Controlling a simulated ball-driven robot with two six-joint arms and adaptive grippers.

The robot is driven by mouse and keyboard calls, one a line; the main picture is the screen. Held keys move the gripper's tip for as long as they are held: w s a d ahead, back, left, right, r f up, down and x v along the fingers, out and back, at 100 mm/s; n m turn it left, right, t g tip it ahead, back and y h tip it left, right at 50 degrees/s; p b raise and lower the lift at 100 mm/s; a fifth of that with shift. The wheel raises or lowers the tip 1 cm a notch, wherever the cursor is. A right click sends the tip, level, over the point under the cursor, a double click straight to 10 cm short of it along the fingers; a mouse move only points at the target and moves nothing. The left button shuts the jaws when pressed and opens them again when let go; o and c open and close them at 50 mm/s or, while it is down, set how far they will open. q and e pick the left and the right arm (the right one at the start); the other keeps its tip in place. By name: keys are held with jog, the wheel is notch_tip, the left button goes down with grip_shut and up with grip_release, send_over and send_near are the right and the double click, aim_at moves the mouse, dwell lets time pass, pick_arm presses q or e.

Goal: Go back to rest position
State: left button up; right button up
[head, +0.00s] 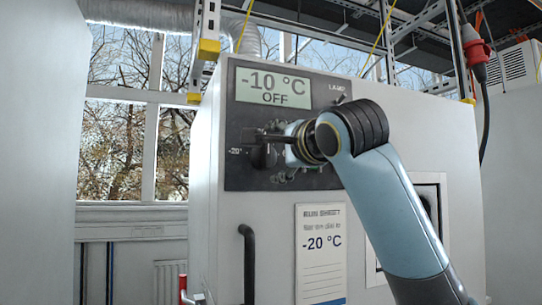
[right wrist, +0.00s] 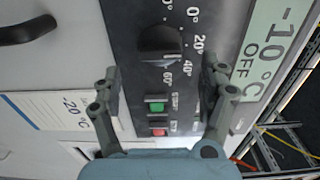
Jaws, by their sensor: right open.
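My right gripper (head: 272,141) is in front of the black control panel (head: 237,176), with the arm coming in from the lower right. In the right wrist view the right gripper (right wrist: 161,78) is open, its two fingers apart with nothing between them. A dark round knob (right wrist: 160,43) sits on the panel beyond the fingertips, apart from them in the picture. A green button (right wrist: 156,107) and a red button (right wrist: 158,131) show between the fingers. The display (head: 273,88) reads -10 °C OFF. My left gripper is not in view.
The panel is on a large white cabinet (head: 240,210) with a black handle (head: 248,262). A run sheet (head: 320,255) reading -20 °C hangs below the panel. A small framed window is partly behind my right arm. A red plug (head: 474,50) hangs at upper right.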

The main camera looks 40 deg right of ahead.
jog(key=shift+v, duration=1.05)
